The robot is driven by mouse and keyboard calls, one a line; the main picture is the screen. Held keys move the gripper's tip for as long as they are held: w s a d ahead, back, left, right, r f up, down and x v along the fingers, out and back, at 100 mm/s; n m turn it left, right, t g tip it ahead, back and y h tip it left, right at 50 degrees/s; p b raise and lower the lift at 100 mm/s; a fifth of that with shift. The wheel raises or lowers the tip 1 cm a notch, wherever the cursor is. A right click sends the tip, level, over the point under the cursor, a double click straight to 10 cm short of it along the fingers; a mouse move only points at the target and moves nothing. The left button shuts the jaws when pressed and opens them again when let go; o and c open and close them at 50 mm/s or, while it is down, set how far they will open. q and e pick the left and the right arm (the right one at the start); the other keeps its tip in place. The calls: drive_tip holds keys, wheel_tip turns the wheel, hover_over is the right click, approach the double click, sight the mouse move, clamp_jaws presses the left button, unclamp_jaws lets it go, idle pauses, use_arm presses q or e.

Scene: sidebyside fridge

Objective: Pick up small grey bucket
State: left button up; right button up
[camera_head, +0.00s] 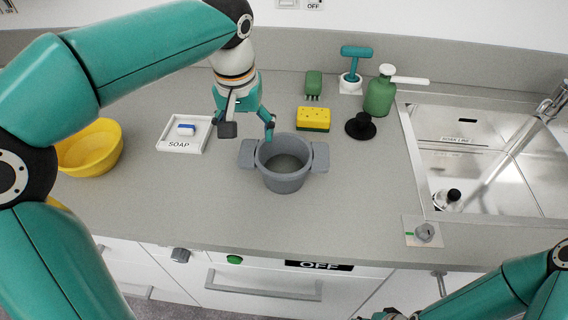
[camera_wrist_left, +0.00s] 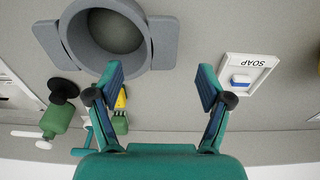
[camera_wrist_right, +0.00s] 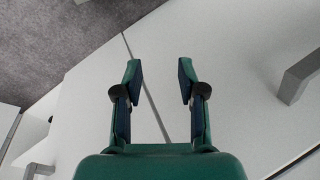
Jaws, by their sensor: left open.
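The small grey bucket (camera_head: 284,181) stands upright on the counter, with a flat tab on each side of its rim. It also shows at the top left of the left wrist view (camera_wrist_left: 158,42). My left gripper (camera_head: 249,130) is open and empty, by the bucket's left tab and rim. In the left wrist view my left gripper (camera_wrist_left: 157,88) has its fingers spread, one finger near the bucket's tab; I cannot tell whether they touch. My right gripper (camera_wrist_right: 160,80) is open and empty in front of white cabinet fronts, low and away from the bucket.
A yellow bowl (camera_head: 92,151) and a soap dish (camera_head: 186,148) stand left of the bucket. A yellow sponge (camera_head: 313,119), a black plunger-like piece (camera_head: 361,127) and a green bottle (camera_head: 380,95) are behind it. The sink (camera_head: 480,165) is right. The counter before the bucket is clear.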

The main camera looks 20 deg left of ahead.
sight(250, 151)
use_arm(q)
drive_tip(key=shift+w+a+f, duration=0.1)
drive_tip(key=shift+w+f, duration=0.1)
drive_tip(key=shift+f, duration=1.05)
drive_tip(key=shift+w+f, duration=0.15)
drive_tip(key=shift+f, duration=1.15)
drive_tip(key=shift+w+a+f, duration=0.1)
drive_tip(key=shift+w+f, duration=0.1)
drive_tip(key=shift+f, duration=1.05)
drive_tip(key=shift+r, duration=0.1)
clamp_jaws()
